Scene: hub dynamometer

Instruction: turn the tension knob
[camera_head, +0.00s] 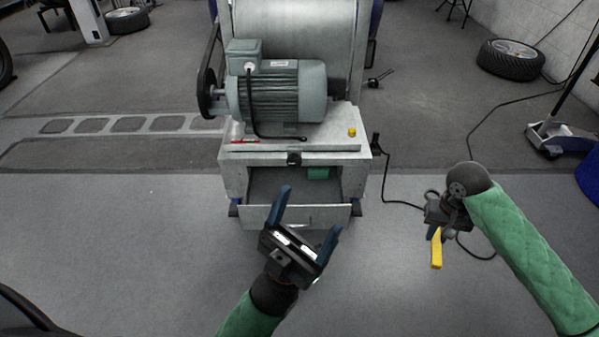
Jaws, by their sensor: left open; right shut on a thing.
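The dynamometer (335,145) stands ahead with a motor on top. A small black knob (294,159) sits at the middle of its front edge, and a small yellow knob (352,132) is on the top plate at right. I cannot tell for certain which is the tension knob. My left gripper (311,208) is open and empty in front of the machine, below the black knob and apart from it. My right gripper (437,234) is shut on a yellow piece (436,252), pointing down, well to the right of the machine. Its fingers are partly hidden.
The grey-green motor (285,95) with a belt guard (208,80) sits above the front plate. A black cable (400,203) runs over the floor at right. A tire (510,60) and a floor jack (560,138) are further right. The floor around is mostly clear.

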